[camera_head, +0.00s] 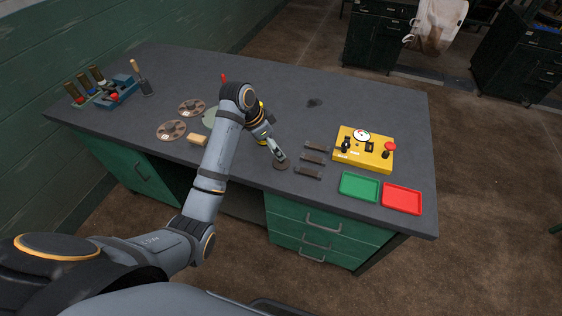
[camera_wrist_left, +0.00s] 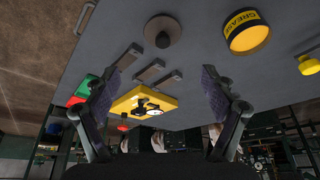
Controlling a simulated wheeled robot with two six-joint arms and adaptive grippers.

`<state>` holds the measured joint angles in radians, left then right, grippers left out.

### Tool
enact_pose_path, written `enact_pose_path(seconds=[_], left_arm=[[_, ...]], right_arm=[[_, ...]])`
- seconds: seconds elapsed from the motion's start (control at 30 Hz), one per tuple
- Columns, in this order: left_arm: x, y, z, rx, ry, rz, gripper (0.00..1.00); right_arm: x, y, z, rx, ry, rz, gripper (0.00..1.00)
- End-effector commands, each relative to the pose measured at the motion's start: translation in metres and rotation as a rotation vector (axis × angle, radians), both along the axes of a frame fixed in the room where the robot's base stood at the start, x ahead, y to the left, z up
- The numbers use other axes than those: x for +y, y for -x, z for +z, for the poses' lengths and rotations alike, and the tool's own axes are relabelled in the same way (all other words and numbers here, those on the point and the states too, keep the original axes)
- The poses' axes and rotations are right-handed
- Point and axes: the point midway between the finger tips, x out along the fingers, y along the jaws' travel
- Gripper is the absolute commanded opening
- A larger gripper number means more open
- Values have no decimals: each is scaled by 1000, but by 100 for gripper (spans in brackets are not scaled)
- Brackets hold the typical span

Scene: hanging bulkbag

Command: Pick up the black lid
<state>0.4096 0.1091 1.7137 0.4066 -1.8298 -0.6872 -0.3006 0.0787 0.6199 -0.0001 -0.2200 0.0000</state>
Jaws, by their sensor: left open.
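A dark round lid with a small raised knob (camera_wrist_left: 162,31) lies flat on the grey workbench in the left wrist view, near the top. In the head view the lid (camera_head: 281,165) is partly hidden by my left gripper (camera_head: 276,153), which points down just above it. In the wrist view my left gripper (camera_wrist_left: 168,70) has its two fingers spread wide with nothing between them. The lid appears beyond the fingertips, apart from them. My right gripper is not in view.
Several dark bars (camera_head: 312,159) lie just right of the lid. Beyond are a yellow control box (camera_head: 350,158), a green tray (camera_head: 359,186) and a red tray (camera_head: 402,198). A yellow grease can (camera_wrist_left: 246,32) stands nearby. The workbench's front edge (camera_head: 240,181) is close.

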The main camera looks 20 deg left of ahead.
Motion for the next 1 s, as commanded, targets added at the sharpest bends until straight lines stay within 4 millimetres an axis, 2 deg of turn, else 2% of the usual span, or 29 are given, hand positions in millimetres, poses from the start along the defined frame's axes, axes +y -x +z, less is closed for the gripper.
enact_pose_path(seconds=[0.1,0.2,0.47,0.7,1.0], left_arm=[[-7,-4,-21,6,1,0,84],[-10,-9,-34,4,1,0,84],[-12,-12,-46,5,0,2,84],[-17,-23,-84,5,0,1,84],[-19,-25,-90,2,-1,1,82]], right_arm=[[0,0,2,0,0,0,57],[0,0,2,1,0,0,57],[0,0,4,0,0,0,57],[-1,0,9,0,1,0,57],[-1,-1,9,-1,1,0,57]])
